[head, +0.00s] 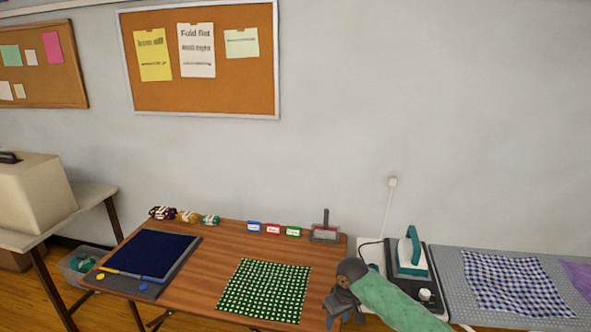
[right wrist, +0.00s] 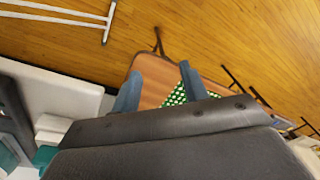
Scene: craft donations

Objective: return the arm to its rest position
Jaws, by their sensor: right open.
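My right gripper (head: 338,306) is at the right front corner of the brown table (head: 215,285) in the head view, its green-sleeved arm coming in from the lower right. In the right wrist view the two blue-grey fingers (right wrist: 160,88) stand apart with nothing between them in their grip. Beyond them show the table top and part of a green cloth with white dots (right wrist: 176,97). That dotted cloth (head: 264,291) lies flat on the table, left of the gripper. My left gripper is in neither view.
A navy cloth (head: 150,254) lies on a grey board at the table's left. Small coloured tags (head: 272,229) and a brush-like tool (head: 325,232) line the back edge. An iron (head: 411,252) stands right of my gripper, beside a blue checked cloth (head: 515,284).

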